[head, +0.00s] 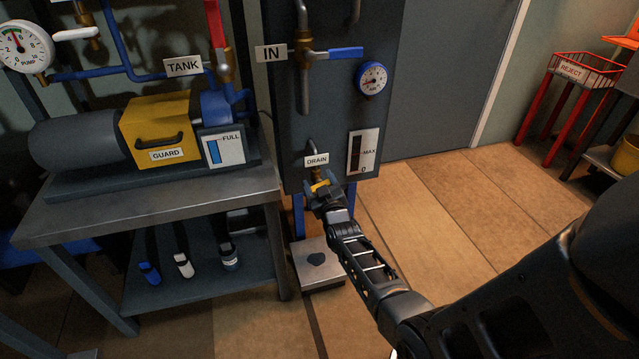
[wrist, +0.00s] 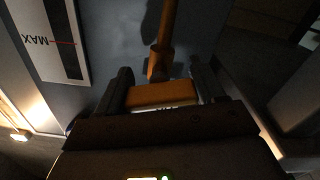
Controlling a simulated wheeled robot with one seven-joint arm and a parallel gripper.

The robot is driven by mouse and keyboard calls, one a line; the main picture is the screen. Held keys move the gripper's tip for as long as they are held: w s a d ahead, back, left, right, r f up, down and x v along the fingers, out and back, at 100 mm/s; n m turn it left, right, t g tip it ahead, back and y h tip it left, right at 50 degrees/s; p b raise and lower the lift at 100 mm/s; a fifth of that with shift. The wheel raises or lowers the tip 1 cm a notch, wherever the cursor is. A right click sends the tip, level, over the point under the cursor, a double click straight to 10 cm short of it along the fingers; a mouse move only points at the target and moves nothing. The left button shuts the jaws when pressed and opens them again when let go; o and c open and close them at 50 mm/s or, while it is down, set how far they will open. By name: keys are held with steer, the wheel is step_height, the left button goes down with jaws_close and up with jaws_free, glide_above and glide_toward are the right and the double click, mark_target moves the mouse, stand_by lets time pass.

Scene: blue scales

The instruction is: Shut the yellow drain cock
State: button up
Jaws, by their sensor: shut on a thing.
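The yellow drain cock (head: 320,186) sits under the white DRAIN label (head: 317,160) at the foot of the dark panel. My gripper (head: 325,191) is at it, reaching in from the lower right. In the wrist view the yellow handle (wrist: 161,94) lies between the two fingers of my gripper (wrist: 161,90), which are shut on it. The brass drain pipe (wrist: 165,35) shows just beyond the handle. In the head view my fingers hide much of the cock, and I cannot tell its exact turn.
A low scale (head: 318,275) with a dark patch on its plate stands below the drain. A level gauge marked MAX (head: 363,151) is right of the cock, also in the wrist view (wrist: 50,40). A workbench (head: 150,205) stands at left.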

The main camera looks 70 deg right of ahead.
steer(key=shift+f+m+b, duration=0.2)
steer(key=shift+m+b, duration=0.45)
steer(key=shift+m, duration=0.05)
steer(key=shift+r+m+b, duration=0.15)
steer(key=shift+m+b, duration=0.4)
steer(key=shift+m, duration=0.85)
steer(key=o, duration=1)
steer(key=shift+o, duration=0.2)
steer(key=p+v, duration=0.3)
steer(key=v, duration=0.4)
steer(key=shift+s+a, duration=0.25)
steer(key=shift+s, duration=0.05)
steer(key=shift+a, duration=0.1)
